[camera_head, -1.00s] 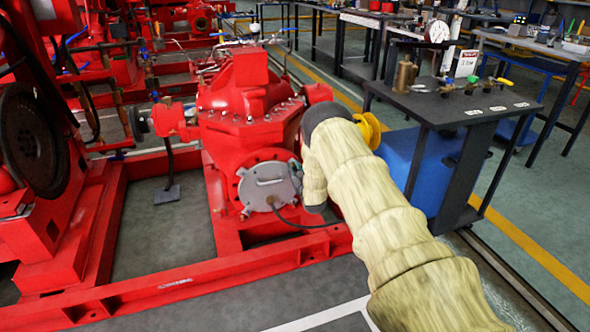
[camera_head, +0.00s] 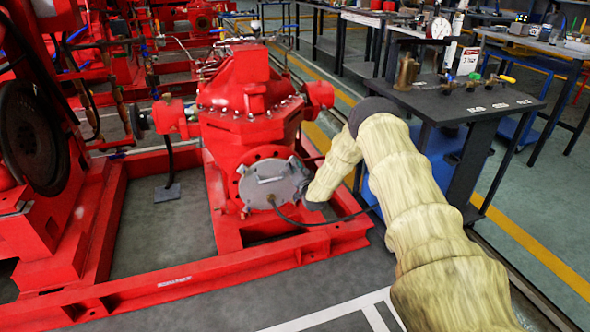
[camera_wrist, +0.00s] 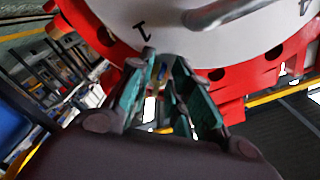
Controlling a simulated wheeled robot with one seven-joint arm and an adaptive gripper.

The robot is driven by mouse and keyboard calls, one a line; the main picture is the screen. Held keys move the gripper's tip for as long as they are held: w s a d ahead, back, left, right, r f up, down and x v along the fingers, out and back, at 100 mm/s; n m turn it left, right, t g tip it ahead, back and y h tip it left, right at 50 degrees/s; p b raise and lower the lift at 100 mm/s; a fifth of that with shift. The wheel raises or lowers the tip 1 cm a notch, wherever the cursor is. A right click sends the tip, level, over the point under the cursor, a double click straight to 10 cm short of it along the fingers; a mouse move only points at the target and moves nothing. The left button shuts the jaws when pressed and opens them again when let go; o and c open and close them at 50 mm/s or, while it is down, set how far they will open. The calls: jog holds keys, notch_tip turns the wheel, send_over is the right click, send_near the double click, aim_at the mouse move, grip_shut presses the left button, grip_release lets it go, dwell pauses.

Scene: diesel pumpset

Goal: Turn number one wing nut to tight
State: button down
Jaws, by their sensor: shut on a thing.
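The round grey cover (camera_head: 272,183) is on the front of the red pump housing and has a bar handle across it. In the wrist view its pale face (camera_wrist: 195,22) fills the top, with a "1" printed near its lower edge and a "4" at the far right. My gripper (camera_wrist: 164,60) has its teal fingertips at the cover's rim close below the "1". It is shut on the number one wing nut, which the fingers mostly hide. In the head view my gripper (camera_head: 305,190) is at the cover's right edge, its fingers too small to make out.
A black cable (camera_head: 300,222) loops from the cover's lower part towards the right. The red base frame (camera_head: 200,277) runs below the pump. A dark table (camera_head: 455,104) with a gauge and valves stands to the right. Grey floor lies in front.

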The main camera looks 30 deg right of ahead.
jog(key=shift+m+b, duration=1.9)
jog(key=shift+m, duration=2.1)
jog(key=c, duration=1.7)
grip_release()
jog(key=shift+o, duration=0.2)
jog(key=v, duration=1.2)
